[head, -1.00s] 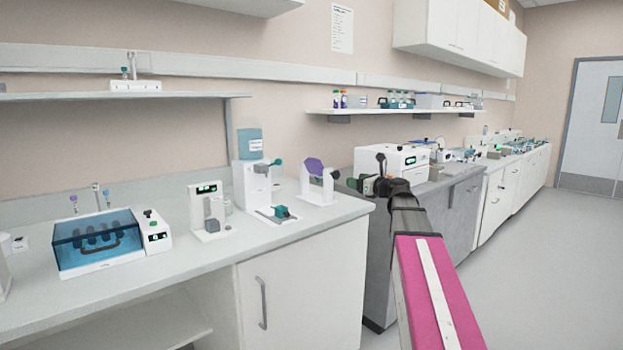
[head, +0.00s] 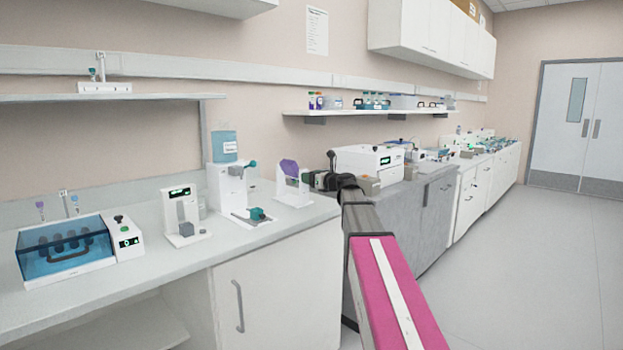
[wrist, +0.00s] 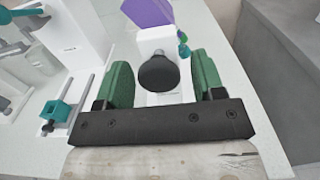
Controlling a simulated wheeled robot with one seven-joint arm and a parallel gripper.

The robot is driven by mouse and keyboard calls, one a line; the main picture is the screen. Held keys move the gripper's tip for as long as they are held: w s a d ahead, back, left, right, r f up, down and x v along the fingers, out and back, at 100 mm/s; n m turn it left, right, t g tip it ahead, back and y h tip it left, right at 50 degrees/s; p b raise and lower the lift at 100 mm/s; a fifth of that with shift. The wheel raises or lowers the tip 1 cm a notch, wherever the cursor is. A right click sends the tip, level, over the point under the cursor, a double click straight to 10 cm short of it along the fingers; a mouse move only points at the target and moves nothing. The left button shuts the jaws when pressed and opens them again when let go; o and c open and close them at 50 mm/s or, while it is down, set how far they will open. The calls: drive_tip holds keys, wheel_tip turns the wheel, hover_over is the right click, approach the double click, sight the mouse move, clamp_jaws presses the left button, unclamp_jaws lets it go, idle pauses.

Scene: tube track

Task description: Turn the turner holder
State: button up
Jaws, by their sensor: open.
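The turner holder is a white stand (head: 293,197) with a purple plate (head: 290,167), near the right end of the white counter. In the wrist view the purple plate (wrist: 146,12) is at the top, partly cut off, and the white stand (wrist: 152,42) is below it. A dark round knob (wrist: 158,73) shows in front of the stand, between my fingers. My gripper (wrist: 158,82) is open, with one green finger on each side of the knob and a gap visible on both sides. In the head view my gripper (head: 308,180) is just right of the purple plate.
Left of the stand is a white dispenser with a blue bottle (head: 224,145) and a teal clamp (head: 257,214). A blue-lidded box (head: 62,247) stands farther left. A grey counter with a white machine (head: 368,159) is to the right. The floor (head: 545,270) at right is clear.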

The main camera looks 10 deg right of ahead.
drive_tip(key=c, duration=0.9)
drive_tip(key=shift+o, duration=0.2)
